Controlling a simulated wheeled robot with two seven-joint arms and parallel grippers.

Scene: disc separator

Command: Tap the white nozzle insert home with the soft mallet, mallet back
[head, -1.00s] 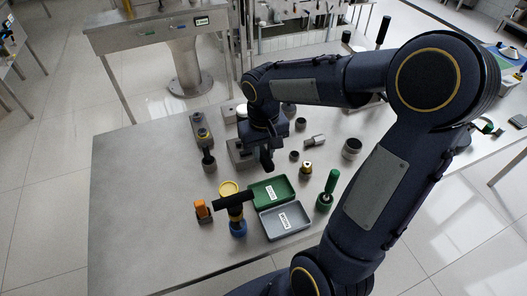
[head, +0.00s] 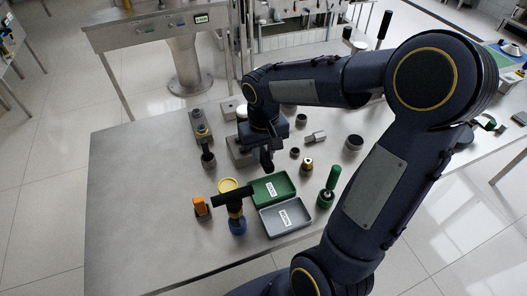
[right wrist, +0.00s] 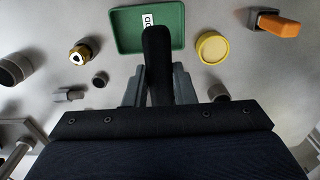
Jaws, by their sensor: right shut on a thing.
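My right gripper (head: 266,158) is low over the table, just right of a grey metal block (head: 238,150). In the right wrist view its fingers (right wrist: 155,88) are shut on a black rounded handle (right wrist: 156,55), which points towards the green tray. It may be the mallet's handle; any head is hidden. Another black T-shaped tool (head: 232,197) stands upright in a blue base (head: 237,226), apart from my gripper. A small white round part (head: 242,112) shows behind my arm; I cannot tell whether it is the nozzle insert. My left gripper is not in view.
A green tray (head: 256,187) and a grey tray (head: 266,223) lie in front of my gripper. A yellow dish (head: 226,185), an orange-topped block (head: 199,206) and a green-handled tool (head: 332,182) stand around them. The table's left side is clear.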

